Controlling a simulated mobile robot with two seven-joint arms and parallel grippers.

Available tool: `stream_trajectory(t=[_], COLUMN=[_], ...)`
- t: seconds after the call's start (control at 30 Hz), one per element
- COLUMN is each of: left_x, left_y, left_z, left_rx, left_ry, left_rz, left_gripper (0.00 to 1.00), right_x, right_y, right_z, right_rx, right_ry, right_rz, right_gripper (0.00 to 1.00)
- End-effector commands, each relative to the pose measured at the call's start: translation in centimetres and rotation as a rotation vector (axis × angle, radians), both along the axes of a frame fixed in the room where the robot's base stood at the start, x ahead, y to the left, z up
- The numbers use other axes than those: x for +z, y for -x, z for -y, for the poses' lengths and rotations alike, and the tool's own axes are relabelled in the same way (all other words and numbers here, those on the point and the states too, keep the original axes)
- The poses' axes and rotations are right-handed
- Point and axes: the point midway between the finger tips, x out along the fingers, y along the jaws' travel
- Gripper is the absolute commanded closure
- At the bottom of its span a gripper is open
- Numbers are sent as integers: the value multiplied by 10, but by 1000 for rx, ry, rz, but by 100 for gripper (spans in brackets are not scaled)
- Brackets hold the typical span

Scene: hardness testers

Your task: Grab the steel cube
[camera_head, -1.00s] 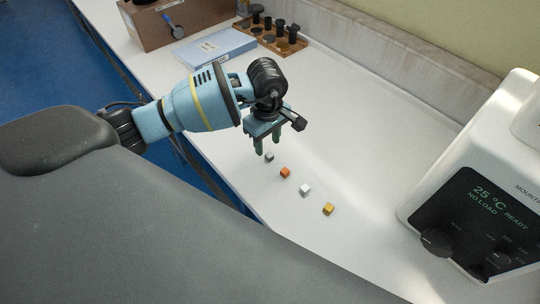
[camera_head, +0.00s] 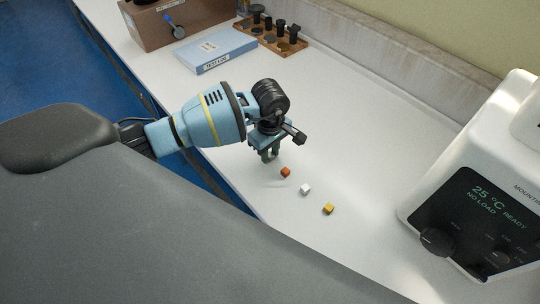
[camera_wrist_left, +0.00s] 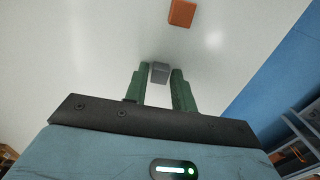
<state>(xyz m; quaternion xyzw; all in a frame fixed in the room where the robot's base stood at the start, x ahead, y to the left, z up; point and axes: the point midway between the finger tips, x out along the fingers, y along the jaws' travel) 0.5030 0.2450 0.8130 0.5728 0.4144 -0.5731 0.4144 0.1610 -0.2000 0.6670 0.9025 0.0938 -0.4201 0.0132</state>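The steel cube (camera_wrist_left: 159,73) is small and grey. In the left wrist view it sits between the two green fingertips of my left gripper (camera_wrist_left: 160,80), with no clear gap on either side. In the head view my left gripper (camera_head: 270,155) points down at the white bench top, left of the orange cube, and hides the steel cube. The fingers look shut on it. The cube appears to be at bench level; I cannot tell whether it is lifted. My right gripper is not in view.
An orange cube (camera_head: 285,172), a white cube (camera_head: 305,189) and a yellow cube (camera_head: 328,208) lie in a row on the bench (camera_head: 370,150). A white tester (camera_head: 455,185) stands at right. A blue box (camera_head: 217,50) and a wooden rack (camera_head: 272,36) are behind.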

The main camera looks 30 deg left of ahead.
Motion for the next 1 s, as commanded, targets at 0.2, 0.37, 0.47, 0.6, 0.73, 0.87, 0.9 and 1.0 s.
stream_trajectory(t=[0.2,0.37,0.47,0.6,0.73,0.87,0.9,1.0], left_x=[0,0,1,6,18,38,36,38], left_y=[0,0,0,-1,-1,-1,8,26], left_z=[0,0,0,0,-1,-1,1,4], left_rx=[0,0,0,0,0,-1,-3,-3], left_ry=[0,0,0,-1,-1,-2,-2,-1], left_rz=[0,0,1,1,3,5,0,0], left_gripper=[100,100,100,100,100,100,100,100], right_x=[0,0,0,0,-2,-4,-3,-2], right_y=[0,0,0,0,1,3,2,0], right_z=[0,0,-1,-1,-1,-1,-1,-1], right_rx=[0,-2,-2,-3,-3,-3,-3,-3], right_ry=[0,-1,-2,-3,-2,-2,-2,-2], right_rz=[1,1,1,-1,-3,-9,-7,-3], right_gripper=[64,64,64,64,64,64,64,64])
